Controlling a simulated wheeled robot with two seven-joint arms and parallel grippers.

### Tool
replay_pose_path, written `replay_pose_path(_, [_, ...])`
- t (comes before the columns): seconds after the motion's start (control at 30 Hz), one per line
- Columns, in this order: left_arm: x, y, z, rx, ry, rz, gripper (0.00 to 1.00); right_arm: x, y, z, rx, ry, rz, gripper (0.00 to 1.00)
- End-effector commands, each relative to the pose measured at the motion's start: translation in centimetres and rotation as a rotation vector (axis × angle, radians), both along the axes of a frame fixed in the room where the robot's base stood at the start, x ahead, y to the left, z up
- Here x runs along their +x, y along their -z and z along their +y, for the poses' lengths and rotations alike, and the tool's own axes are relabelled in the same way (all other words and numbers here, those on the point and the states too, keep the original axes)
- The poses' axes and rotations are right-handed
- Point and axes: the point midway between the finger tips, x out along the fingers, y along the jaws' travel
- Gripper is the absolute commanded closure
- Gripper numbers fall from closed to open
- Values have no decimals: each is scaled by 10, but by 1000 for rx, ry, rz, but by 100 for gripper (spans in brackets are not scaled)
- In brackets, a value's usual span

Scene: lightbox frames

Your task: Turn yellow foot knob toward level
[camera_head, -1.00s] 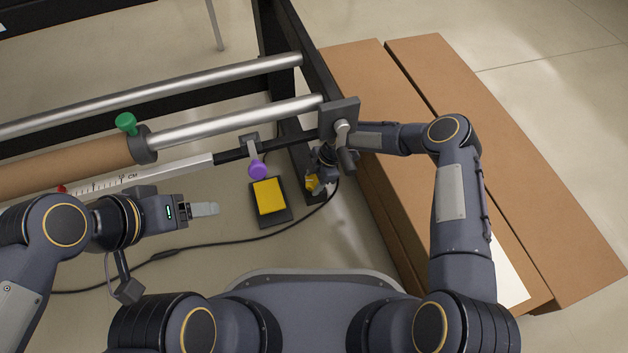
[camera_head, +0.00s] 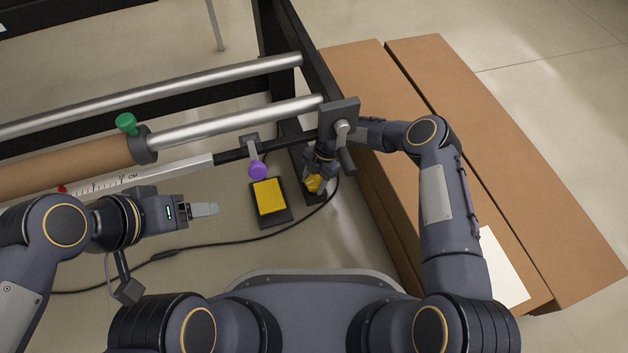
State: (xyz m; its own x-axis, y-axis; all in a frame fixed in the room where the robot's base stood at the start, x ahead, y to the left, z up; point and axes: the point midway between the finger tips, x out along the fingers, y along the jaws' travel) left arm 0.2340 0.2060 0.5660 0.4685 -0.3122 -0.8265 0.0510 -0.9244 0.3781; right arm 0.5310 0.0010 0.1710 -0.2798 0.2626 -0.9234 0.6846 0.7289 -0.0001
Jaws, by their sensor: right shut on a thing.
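The yellow foot knob (camera_head: 313,184) sits low at the near end of the black frame leg, under the grey crank bracket. My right gripper (camera_head: 317,178) reaches down beside the leg and is shut on the knob; its fingers are partly hidden by the knob and the wrist. My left gripper (camera_head: 204,210) is over the floor at left, far from the knob, its fingers seen edge-on, so I cannot tell its opening.
A yellow-topped pedal (camera_head: 269,196) lies on the floor left of the knob, with a black cable (camera_head: 230,242) running by. The crank handle (camera_head: 344,150) hangs above my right wrist. Long cardboard boxes (camera_head: 520,170) fill the right side. A purple knob (camera_head: 257,169) is above the pedal.

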Motion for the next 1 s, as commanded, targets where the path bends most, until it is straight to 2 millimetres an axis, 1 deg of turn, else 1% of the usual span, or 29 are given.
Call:
replay_pose_path(0.23, [0, 0, 0, 0, 0, 0, 30, 1, 1, -1, -2, 0, -4, 75])
replay_pose_path(0.27, [0, 0, 0, 0, 0, 0, 30, 1, 1, -1, -2, 0, -4, 49])
replay_pose_path(0.4, [0, 0, 0, 0, 0, 0, 30, 1, 1, -1, -2, 1, -3, 31])
replay_pose_path(0.67, [0, 0, 0, 0, 0, 0, 30, 0, 0, 0, -1, 1, -2, 30])
replay_pose_path(0.77, [0, -1, 0, 0, 0, 0, 30, 1, -3, -1, -1, 1, -2, 30])
replay_pose_path(0.87, [0, -5, 0, 0, 0, 0, 30, 4, -11, -3, -1, 3, -3, 30])
replay_pose_path(1.0, [0, -14, 0, 0, 0, 0, 30, 9, -31, -9, -2, 3, -4, 30])
